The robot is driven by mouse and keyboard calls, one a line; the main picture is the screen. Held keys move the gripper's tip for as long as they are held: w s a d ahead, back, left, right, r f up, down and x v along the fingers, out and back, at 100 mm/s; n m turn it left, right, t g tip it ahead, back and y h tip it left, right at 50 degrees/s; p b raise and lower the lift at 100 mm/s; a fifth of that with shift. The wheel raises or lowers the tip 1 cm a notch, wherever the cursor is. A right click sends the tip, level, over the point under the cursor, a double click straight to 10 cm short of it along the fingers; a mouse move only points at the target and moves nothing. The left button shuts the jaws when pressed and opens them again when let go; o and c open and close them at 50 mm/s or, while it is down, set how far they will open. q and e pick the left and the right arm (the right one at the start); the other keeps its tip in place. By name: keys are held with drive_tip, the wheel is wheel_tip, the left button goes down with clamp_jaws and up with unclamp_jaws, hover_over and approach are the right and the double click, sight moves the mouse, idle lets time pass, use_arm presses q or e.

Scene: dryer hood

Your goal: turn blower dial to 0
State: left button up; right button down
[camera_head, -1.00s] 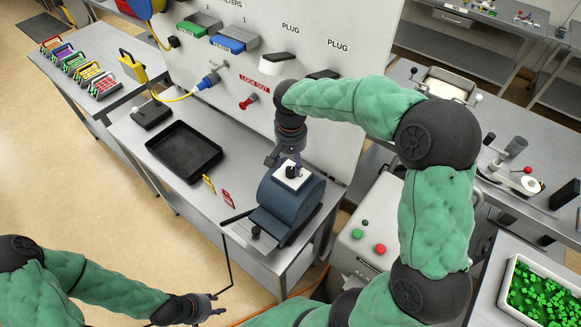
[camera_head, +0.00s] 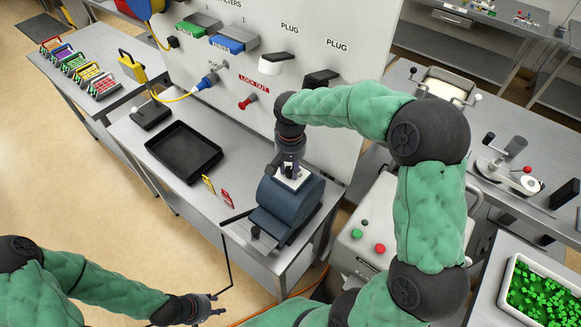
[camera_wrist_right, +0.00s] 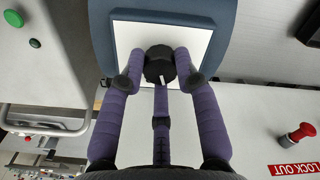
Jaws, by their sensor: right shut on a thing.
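The blower dial (camera_wrist_right: 158,65) is a black faceted knob on a white square plate (camera_wrist_right: 128,38), on top of a dark blue blower box (camera_head: 285,212). A white mark on the dial points toward the bottom of the right wrist view. My right gripper (camera_wrist_right: 160,77) is shut on the dial from above, with purple fingers on both sides and one below. In the head view my right gripper (camera_head: 290,172) covers most of the dial. My left gripper (camera_head: 214,305) is empty, with its fingers apart, low in the head view and away from the bench. No dial numbers are readable.
The blower box stands on a metal bench beside a black tray (camera_head: 183,152) and small yellow and red tags (camera_head: 227,198). A panel with plugs and a red lockout knob (camera_head: 247,102) rises behind. A box with green and red buttons (camera_head: 379,248) stands to the right.

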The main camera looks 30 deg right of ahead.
drive_tip(key=shift+n, duration=0.5)
drive_tip(key=n, duration=0.3)
drive_tip(key=shift+s+p, duration=0.1)
drive_tip(key=shift+p, duration=0.2)
drive_tip(key=shift+f+n+p, duration=0.1)
drive_tip(key=shift+n+p, duration=0.2)
drive_tip(key=shift+n, duration=1.7)
drive_tip(key=c, duration=0.9)
unclamp_jaws()
